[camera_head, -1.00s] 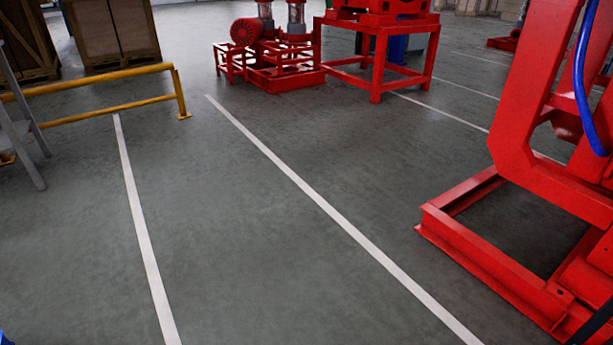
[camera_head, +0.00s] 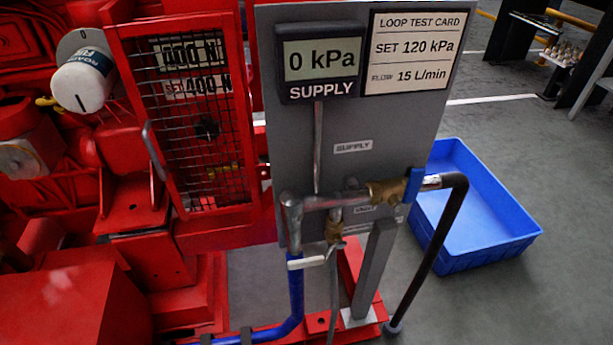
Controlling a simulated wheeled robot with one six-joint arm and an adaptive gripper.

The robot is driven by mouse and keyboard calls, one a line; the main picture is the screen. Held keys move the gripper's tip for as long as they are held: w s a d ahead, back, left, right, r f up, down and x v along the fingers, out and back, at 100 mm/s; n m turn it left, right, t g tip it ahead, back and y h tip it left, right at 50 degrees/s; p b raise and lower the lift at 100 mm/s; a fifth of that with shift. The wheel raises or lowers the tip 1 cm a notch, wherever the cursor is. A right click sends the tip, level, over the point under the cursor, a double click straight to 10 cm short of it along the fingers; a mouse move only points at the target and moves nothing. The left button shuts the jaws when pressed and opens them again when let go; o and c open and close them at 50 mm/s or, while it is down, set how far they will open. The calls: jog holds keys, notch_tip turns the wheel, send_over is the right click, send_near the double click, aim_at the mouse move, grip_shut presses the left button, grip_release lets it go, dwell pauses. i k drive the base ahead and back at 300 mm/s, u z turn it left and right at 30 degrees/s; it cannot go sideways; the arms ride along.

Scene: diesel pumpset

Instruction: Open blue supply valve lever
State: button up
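The blue supply valve lever (camera_head: 412,186) is at the right end of a brass valve body (camera_head: 386,192), in front of the grey panel's lower right edge. The lever looks roughly upright, across the horizontal metal pipe (camera_head: 325,201). Much of it is small and seen at a steep angle. The supply display (camera_head: 320,62) on the panel reads 0 kPa. My gripper is not in this view.
The panel (camera_head: 285,150) carries a loop test card (camera_head: 412,47). A white-handled valve (camera_head: 306,262) and blue hose (camera_head: 296,300) sit below. A black hose (camera_head: 440,235) hangs right, before a blue tray (camera_head: 488,250). A red cage (camera_head: 200,130) and machinery fill the left.

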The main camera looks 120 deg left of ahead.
aim_at(416, 176)
jog(key=u, duration=3.4)
jog(key=i, duration=0.2)
jog(key=u, duration=2.45)
jog(key=k, duration=1.15)
jog(key=z, duration=1.5)
jog(key=i, duration=0.5)
jog(key=u, duration=0.05)
